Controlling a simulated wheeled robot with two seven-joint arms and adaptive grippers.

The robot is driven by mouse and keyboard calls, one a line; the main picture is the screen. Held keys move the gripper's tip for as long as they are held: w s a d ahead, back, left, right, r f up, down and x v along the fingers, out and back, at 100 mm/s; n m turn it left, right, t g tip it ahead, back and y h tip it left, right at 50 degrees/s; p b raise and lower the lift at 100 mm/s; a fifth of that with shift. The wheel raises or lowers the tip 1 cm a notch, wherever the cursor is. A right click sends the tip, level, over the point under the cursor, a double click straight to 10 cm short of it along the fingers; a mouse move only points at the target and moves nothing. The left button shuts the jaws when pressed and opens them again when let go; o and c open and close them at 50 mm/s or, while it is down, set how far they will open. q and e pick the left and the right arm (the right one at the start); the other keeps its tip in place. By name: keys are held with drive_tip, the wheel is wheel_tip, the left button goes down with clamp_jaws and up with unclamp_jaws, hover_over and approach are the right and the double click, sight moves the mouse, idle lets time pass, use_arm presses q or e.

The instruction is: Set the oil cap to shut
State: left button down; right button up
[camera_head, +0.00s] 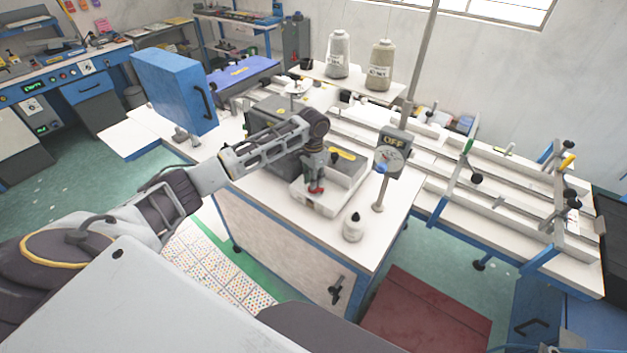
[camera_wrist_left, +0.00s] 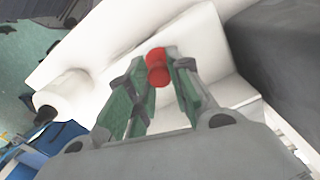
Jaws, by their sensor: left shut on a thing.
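The red oil cap (camera_head: 316,189) sits on the white part of the sewing machine (camera_head: 325,205). It also shows in the left wrist view (camera_wrist_left: 158,68), between the two fingertips. My left gripper (camera_head: 315,178) reaches down over the machine from the left and is shut on the cap. In the left wrist view, its green-padded fingers (camera_wrist_left: 157,78) stand on either side of the red cap. The cap's seat is partly hidden, and I cannot tell how far it is turned. My right gripper is not in view.
A post with an "OFF" dial box (camera_head: 390,153) stands just right of the machine. A white bottle (camera_head: 353,228) with a dark tip stands near the table's front edge. Two thread cones (camera_head: 380,66) stand behind. A blue box (camera_head: 175,90) is at the left.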

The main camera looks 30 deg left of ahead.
use_arm(q)
drive_tip(key=shift+w+a+r+m, duration=0.1)
drive_tip(key=shift+w+m, duration=0.15)
drive_tip(key=shift+m, duration=0.7)
drive_tip(key=shift+w+f+m, duration=0.1)
drive_tip(key=shift+w+m, duration=0.2)
drive_tip(key=shift+m, duration=0.7)
drive_tip(key=shift+w+a+r+m, duration=0.1)
drive_tip(key=shift+w+m, duration=0.15)
drive_tip(key=shift+m, duration=0.7)
drive_tip(key=c, duration=1.3)
unclamp_jaws()
drive_tip(key=shift+d, duration=0.1)
drive_tip(key=shift+o, duration=0.2)
drive_tip(key=shift+r, duration=0.1)
wheel_tip(320, 180, up, 12)
drive_tip(key=shift+f, duration=0.2)
